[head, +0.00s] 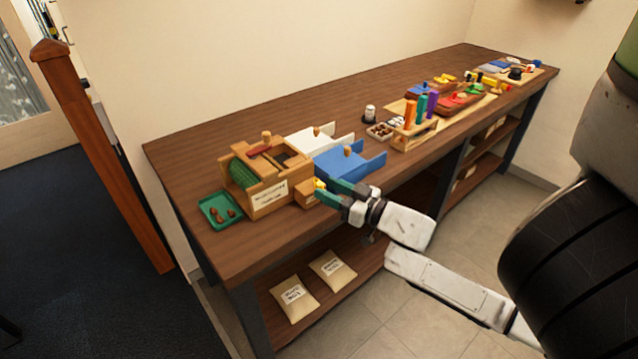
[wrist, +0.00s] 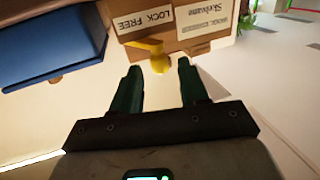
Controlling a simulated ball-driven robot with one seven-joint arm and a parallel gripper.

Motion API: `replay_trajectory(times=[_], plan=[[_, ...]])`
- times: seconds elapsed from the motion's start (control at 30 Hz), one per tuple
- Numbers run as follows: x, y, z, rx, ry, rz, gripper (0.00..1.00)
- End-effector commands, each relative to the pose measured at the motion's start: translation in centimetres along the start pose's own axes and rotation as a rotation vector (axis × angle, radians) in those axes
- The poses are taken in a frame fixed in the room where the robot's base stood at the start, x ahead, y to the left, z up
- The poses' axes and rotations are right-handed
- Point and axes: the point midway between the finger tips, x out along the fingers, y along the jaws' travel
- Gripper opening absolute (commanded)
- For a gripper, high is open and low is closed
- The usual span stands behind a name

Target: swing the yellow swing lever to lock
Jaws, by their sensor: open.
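The yellow swing lever (wrist: 150,47) is on the front of a wooden block below a label reading "LOCK FREE" (wrist: 143,20) in the wrist view. A rounded yellow knob (wrist: 160,63) is at its right end. In the head view a bit of the yellow lever (head: 319,184) shows at the small wooden block (head: 306,192), partly hidden by my gripper. My gripper (wrist: 157,68) is open, with its two green fingers pointing at the lever and the knob roughly between the tips. No contact is clear. My gripper (head: 322,192) is at the bench's front edge in the head view.
A wooden box (head: 268,197) with a green roller stands beside the lever block. A green tray (head: 221,210) is at left. Coloured parts fill the bench's far end.

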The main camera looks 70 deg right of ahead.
Motion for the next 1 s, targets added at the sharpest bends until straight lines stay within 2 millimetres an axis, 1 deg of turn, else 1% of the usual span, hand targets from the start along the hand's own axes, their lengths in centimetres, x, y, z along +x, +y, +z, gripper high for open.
replay_trajectory(times=[0.03,0.1,0.3,0.67,1.0], plan=[[0.9,-0.2,-0.1,0.002,0.0,-0.003,0.44],[1.8,-0.1,-0.1,0.001,0.001,-0.003,0.44],[3.2,-0.1,0.0,0.001,-0.001,0.0,0.44],[3.5,0.0,0.1,0.0,-0.001,0.001,0.43],[3.5,0.0,0.1,0.0,-0.001,0.001,0.1]])
